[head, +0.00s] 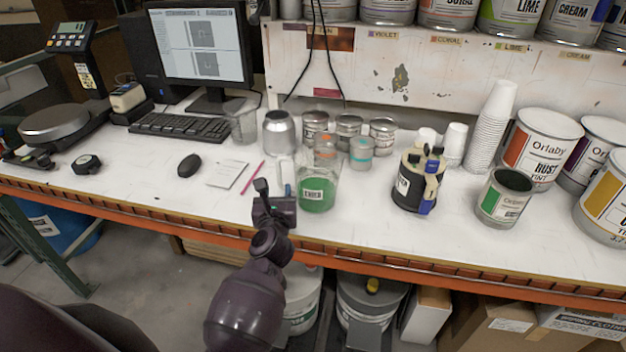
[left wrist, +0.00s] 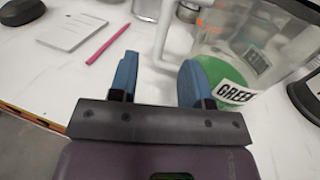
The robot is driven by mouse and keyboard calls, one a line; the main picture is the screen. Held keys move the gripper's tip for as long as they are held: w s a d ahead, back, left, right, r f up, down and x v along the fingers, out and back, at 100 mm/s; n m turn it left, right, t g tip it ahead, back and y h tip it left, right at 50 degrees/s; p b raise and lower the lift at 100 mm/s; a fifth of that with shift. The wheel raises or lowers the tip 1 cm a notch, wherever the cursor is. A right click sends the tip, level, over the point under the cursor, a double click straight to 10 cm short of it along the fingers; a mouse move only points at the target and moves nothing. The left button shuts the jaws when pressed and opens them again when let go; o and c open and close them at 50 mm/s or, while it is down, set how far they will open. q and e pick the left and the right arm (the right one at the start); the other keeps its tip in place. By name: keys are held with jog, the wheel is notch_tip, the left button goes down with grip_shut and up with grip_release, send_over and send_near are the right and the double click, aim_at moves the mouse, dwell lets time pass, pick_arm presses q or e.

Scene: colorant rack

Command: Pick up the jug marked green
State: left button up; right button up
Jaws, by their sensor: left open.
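The jug marked green (head: 318,192) is a clear jug with green liquid in its bottom and a label. It stands upright on the white bench near the front edge, its pale handle on the left side. My left gripper (head: 274,190) is just in front and to the left of the jug. In the left wrist view, the gripper (left wrist: 158,62) is open with two blue fingers, and nothing is gripped. The jug (left wrist: 225,75) shows at upper right there, with its pale handle just beyond the gap between the fingers. My right gripper is not in view.
A pink pencil (head: 252,178), a notepad (head: 226,174) and a mouse (head: 189,165) lie left of the jug. Small tins and a silver can (head: 279,133) stand behind it. A dark container (head: 408,186) and paint cans stand to the right. Bare bench lies between the jug and dark container.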

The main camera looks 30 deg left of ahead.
aim_at(279, 176)
pick_arm(q)
jog(key=shift+x, duration=2.8)
jog(key=shift+d+f, duration=0.1)
jog(key=shift+c, duration=0.2)
grip_shut()
